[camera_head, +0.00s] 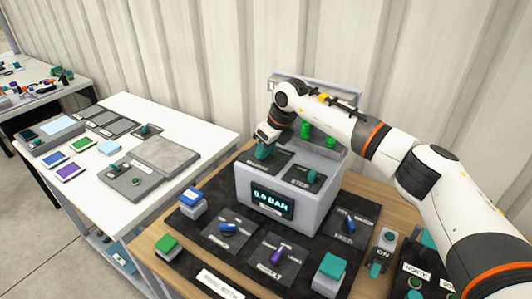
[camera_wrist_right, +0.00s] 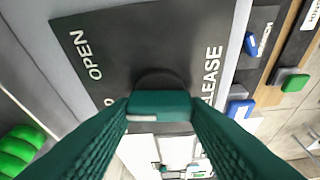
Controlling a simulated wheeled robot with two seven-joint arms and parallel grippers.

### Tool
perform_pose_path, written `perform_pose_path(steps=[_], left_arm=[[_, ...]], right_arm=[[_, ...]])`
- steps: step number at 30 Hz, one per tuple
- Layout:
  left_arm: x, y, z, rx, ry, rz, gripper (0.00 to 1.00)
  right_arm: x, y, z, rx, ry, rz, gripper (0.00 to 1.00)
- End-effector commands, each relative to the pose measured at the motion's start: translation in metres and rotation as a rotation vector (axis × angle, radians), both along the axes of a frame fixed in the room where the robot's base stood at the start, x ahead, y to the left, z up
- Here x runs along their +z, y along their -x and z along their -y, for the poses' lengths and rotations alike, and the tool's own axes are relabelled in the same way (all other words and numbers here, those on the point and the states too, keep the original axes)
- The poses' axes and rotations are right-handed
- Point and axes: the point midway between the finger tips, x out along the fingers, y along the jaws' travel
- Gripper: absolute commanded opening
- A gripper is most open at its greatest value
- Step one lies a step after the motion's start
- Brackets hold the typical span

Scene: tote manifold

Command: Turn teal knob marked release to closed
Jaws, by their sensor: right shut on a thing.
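The teal knob marked RELEASE (camera_head: 263,152) stands on a dark plate on top of the grey box with the "0.0 BAR" display. My right gripper (camera_head: 268,134) reaches down over it from above. In the right wrist view the knob (camera_wrist_right: 160,104) sits between the two dark green fingers, and the gripper (camera_wrist_right: 160,113) is shut on it. The words OPEN and RELEASE read on its plate (camera_wrist_right: 130,45); the rest of the lettering is hidden behind the fingers. I cannot tell exactly which mark the knob points to. My left gripper is out of view.
Another teal knob (camera_head: 312,175) marked STEP is close to the right on the same box. Bright green cylinders (camera_head: 306,130) stand just behind. The panel below carries blue and purple knobs and block buttons. A white table (camera_head: 190,131) with several devices stands at left.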

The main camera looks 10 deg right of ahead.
Motion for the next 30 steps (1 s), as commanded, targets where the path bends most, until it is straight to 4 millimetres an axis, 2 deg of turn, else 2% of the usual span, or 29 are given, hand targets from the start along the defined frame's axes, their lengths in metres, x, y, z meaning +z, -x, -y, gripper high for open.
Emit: perform_pose_path(steps=[6,18,30], left_arm=[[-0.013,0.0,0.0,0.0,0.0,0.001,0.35],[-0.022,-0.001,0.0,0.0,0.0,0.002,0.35],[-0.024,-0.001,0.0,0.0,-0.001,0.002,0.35]], right_arm=[[0.0,-0.002,0.0,0.204,-0.003,0.003,0.19],[0.002,-0.003,0.001,0.54,-0.002,0.003,0.19],[0.002,-0.003,0.001,0.714,0.001,0.004,0.19]])
